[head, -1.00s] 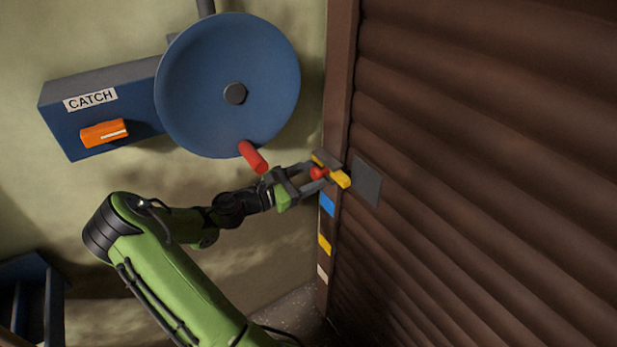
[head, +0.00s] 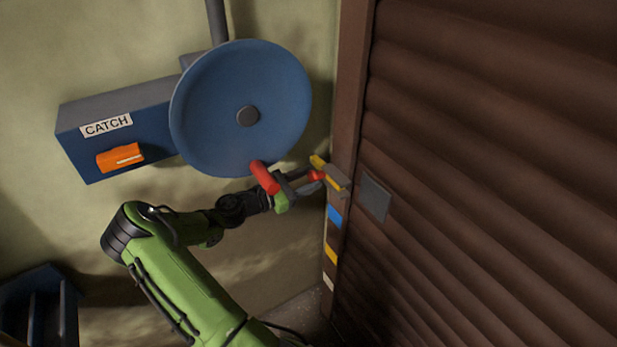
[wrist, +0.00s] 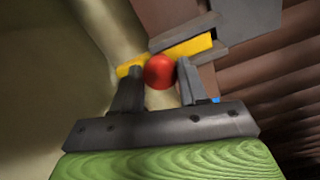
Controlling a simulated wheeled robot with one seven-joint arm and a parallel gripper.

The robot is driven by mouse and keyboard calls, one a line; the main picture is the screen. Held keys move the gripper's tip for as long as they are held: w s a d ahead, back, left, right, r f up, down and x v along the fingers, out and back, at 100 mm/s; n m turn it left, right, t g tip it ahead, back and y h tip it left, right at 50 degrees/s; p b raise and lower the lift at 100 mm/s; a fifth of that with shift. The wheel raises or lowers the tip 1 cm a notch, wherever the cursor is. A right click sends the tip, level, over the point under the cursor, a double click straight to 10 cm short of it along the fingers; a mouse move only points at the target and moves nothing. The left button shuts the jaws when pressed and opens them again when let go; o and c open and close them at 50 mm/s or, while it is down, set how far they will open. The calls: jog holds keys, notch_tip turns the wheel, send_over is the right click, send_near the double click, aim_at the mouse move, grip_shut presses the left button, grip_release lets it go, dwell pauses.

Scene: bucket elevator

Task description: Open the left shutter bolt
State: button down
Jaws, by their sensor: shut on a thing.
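The left shutter bolt is a yellow bar (head: 319,162) with a red knob (head: 317,176), in a grey bracket (head: 338,181) on the brown post left of the shutter. In the wrist view the red knob (wrist: 160,71) sits between the two grey fingers of my gripper (wrist: 160,88), which are shut on it. The yellow bar (wrist: 190,48) shows on both sides of the knob, running under the grey bracket (wrist: 186,32). In the head view my gripper (head: 308,181) reaches the knob from the left, and its fingers partly hide the bolt. A grey plate (head: 375,196) is on the shutter (head: 480,150), right of the bracket.
A blue wheel (head: 240,80) with a red handle (head: 264,177) is close above my gripper. A blue box (head: 75,140) marked CATCH, with an orange lever (head: 120,158), is on the wall. Blue and yellow marks run down the post.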

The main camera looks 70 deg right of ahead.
jog(key=shift+s, duration=0.1)
jog(key=c, duration=0.6)
grip_release()
jog(key=p+v, duration=0.2)
jog(key=v, duration=1.4)
jog(key=shift+p, duration=0.35)
